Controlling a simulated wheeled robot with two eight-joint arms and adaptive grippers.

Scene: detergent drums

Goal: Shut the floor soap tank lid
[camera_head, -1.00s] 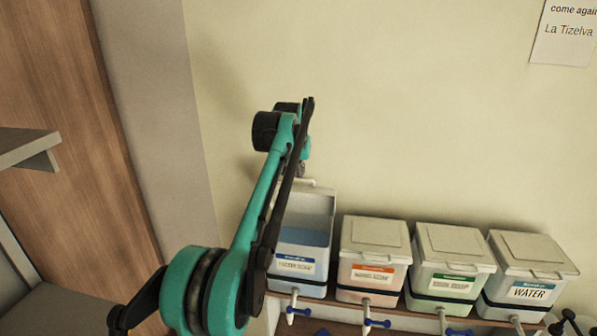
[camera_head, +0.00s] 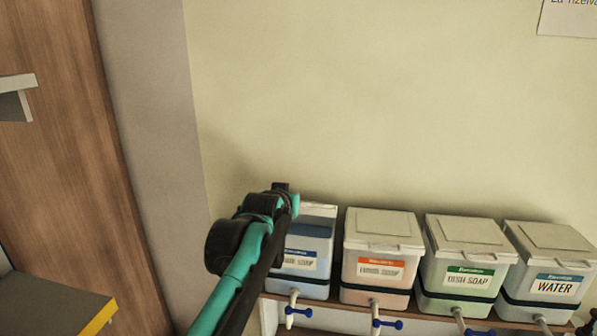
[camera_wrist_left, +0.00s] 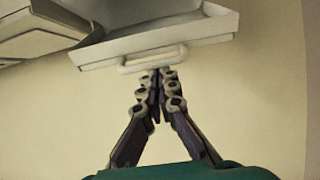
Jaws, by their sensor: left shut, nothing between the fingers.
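The floor soap tank (camera_head: 318,262) is the leftmost of the row in the head view, with a blue-marked label partly hidden by my left arm. Its lid (camera_head: 319,209) still looks raised at the back, with bluish interior showing below; its exact angle is unclear. In the left wrist view the lid (camera_wrist_left: 205,30) spans the top, with a pale bar handle (camera_wrist_left: 152,60) on its edge. My left gripper (camera_wrist_left: 159,74) is shut and empty, its fingertips at or just below this handle; contact is unclear. The wrist hides the fingers in the head view.
To the right stand closed tanks with an orange label (camera_head: 381,265), a green label (camera_head: 468,278) and a WATER label (camera_head: 553,285). Taps with blue handles (camera_head: 387,323) stick out in front. A yellow-edged surface (camera_head: 95,317) is at the lower left.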

